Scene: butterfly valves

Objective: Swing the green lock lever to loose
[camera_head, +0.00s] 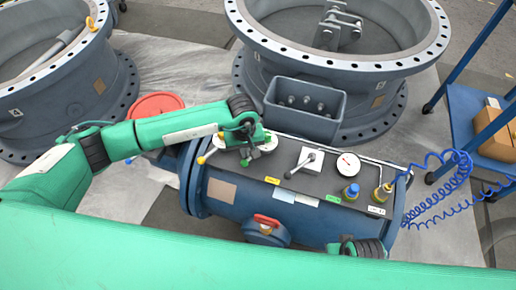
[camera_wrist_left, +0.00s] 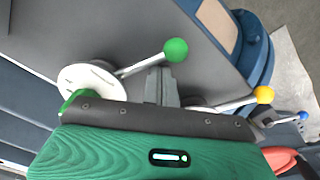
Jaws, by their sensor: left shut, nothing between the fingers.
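The green lock lever has a green ball (camera_wrist_left: 175,50) on a metal rod, running from a white round hub (camera_wrist_left: 88,80) in the left wrist view. In the head view its green ball (camera_head: 245,162) shows just below my left gripper (camera_head: 248,148). The gripper is shut and empty. In the left wrist view its closed fingertips (camera_wrist_left: 160,85) are beside the rod, close below the ball; I cannot tell whether they touch it. A yellow-ball lever (camera_head: 203,159) stands to the left in the head view. My right gripper's fingers are not visible.
The levers sit on a dark panel on a blue cylinder (camera_head: 240,210). A grey bin (camera_head: 304,108) is behind; a blue hose (camera_head: 450,185) coils at right.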

